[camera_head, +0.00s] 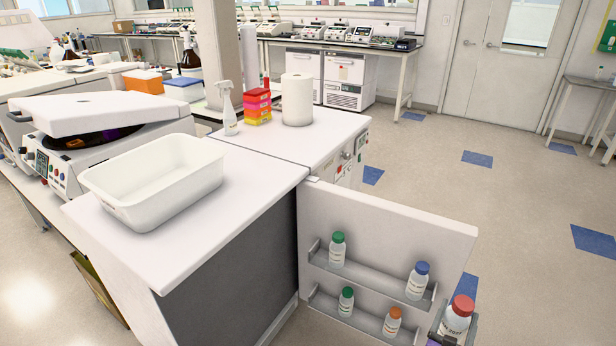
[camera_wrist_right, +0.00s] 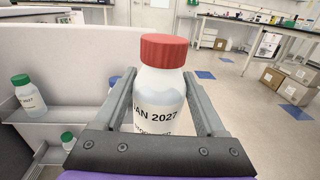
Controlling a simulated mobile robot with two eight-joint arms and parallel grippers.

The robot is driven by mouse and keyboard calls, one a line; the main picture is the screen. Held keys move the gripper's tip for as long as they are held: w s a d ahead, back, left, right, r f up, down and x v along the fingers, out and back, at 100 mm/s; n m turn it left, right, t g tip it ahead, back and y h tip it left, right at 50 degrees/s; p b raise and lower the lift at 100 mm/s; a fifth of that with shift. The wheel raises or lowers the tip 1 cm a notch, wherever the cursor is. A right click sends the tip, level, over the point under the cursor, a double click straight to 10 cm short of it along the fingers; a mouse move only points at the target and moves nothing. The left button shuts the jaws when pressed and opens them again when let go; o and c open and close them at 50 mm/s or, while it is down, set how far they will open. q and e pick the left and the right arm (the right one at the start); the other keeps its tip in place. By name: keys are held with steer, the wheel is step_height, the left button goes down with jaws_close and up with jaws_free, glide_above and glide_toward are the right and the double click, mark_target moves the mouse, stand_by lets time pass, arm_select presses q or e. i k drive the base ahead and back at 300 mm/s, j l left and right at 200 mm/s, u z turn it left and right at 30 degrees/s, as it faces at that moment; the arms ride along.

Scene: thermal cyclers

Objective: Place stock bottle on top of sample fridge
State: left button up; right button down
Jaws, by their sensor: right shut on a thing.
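The stock bottle (camera_head: 457,317) is white with a red cap and a printed label. It is upright at the lower right of the head view, beside the outer edge of the open fridge door. In the right wrist view the bottle (camera_wrist_right: 159,88) stands between the fingers of my right gripper (camera_wrist_right: 158,100), which is shut on its body. The sample fridge's white top (camera_head: 255,185) is left of the bottle, with its dark interior side below. My right gripper (camera_head: 460,328) is partly cut off in the head view. My left gripper is out of view.
The open door (camera_head: 390,222) has racks of several capped bottles. A white tub (camera_head: 155,180) covers the left of the fridge top; its right part is bare. Behind are a spray bottle (camera_head: 227,110), coloured boxes (camera_head: 257,107) and a paper roll (camera_head: 297,99).

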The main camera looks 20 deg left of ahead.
mark_target(225, 202)
steer(key=j+u, duration=0.15)
steer(key=u, duration=0.2)
steer(key=i+j+u, duration=0.1)
steer(key=u, duration=0.25)
steer(key=i+j+u, duration=0.1)
steer(key=u, duration=0.25)
